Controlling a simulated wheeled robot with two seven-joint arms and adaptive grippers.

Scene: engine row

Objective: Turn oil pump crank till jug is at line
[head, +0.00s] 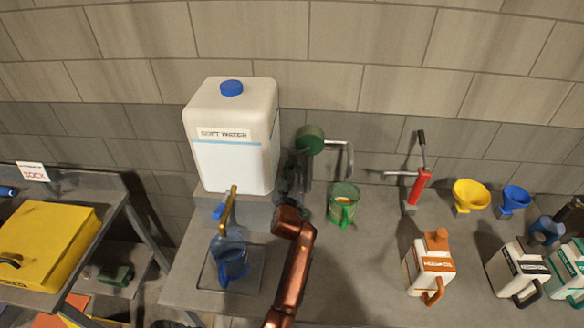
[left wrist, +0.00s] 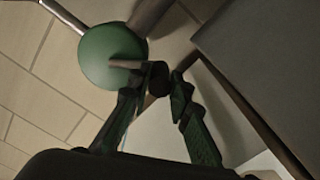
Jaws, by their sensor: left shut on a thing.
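The oil pump (head: 310,140) has a round green body and a grey spout (head: 345,148) that bends down over a green jug (head: 341,213). The jug stands upright on the bench, with some amber oil visible inside. I cannot make out its line. In the left wrist view the pump's green disc (left wrist: 108,58) is close, and the fingers (left wrist: 160,95) are shut on the dark crank handle (left wrist: 154,76). My right gripper is not in view.
A white soft water tank (head: 235,130) stands left of the pump, above a brass tap (head: 230,208) and a blue jug (head: 229,257). To the right are a red hand pump (head: 416,187), yellow (head: 470,194) and blue (head: 515,198) funnels and several oil containers (head: 430,264). Bare bench (head: 370,270) lies before the green jug.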

